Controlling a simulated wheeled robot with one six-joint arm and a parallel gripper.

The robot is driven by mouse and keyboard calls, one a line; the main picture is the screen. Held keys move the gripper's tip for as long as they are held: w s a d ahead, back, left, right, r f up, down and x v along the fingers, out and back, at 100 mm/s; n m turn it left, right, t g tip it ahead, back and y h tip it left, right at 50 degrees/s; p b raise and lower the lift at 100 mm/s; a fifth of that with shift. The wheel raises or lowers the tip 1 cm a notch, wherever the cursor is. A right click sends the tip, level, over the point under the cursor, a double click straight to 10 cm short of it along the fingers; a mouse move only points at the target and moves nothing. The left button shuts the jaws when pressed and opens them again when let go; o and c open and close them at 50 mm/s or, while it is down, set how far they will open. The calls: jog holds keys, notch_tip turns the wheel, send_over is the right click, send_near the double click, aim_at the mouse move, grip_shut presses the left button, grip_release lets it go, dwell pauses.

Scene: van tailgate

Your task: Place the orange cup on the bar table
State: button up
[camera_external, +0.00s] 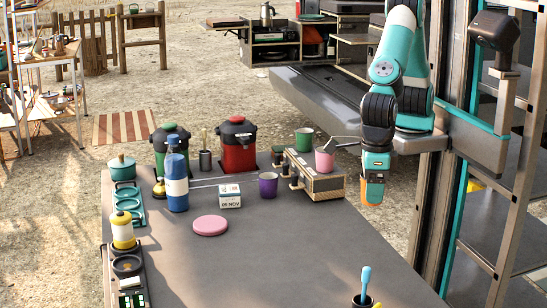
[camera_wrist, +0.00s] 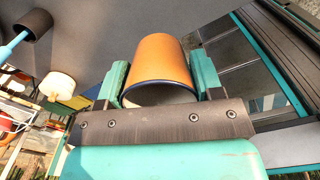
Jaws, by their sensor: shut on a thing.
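My gripper (camera_external: 373,186) hangs pointing down near the right edge of the long grey table (camera_external: 285,255), which looks like the bar table. It is shut on the orange cup (camera_external: 373,193), which shows between the teal fingers. In the wrist view the orange cup (camera_wrist: 160,58) sits between the two fingers of my gripper (camera_wrist: 161,82), its dark-blue rim and pale inside facing the camera. The cup appears to be off the table top, but its exact height is hard to tell.
A wooden box (camera_external: 316,180) with a pink cup (camera_external: 325,161) and a green cup (camera_external: 304,139) stands left of my gripper. A purple cup (camera_external: 268,185), a white date block (camera_external: 230,195) and a pink disc (camera_external: 210,225) lie further left. The table's middle front is clear.

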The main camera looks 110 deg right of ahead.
aim_at(366, 259)
notch_tip(366, 259, down, 15)
jog(key=shift+f+p, duration=0.1)
jog(key=shift+p, duration=0.6)
jog(key=shift+f, duration=0.1)
jog(key=o, duration=0.9)
jog(key=shift+o, duration=0.2)
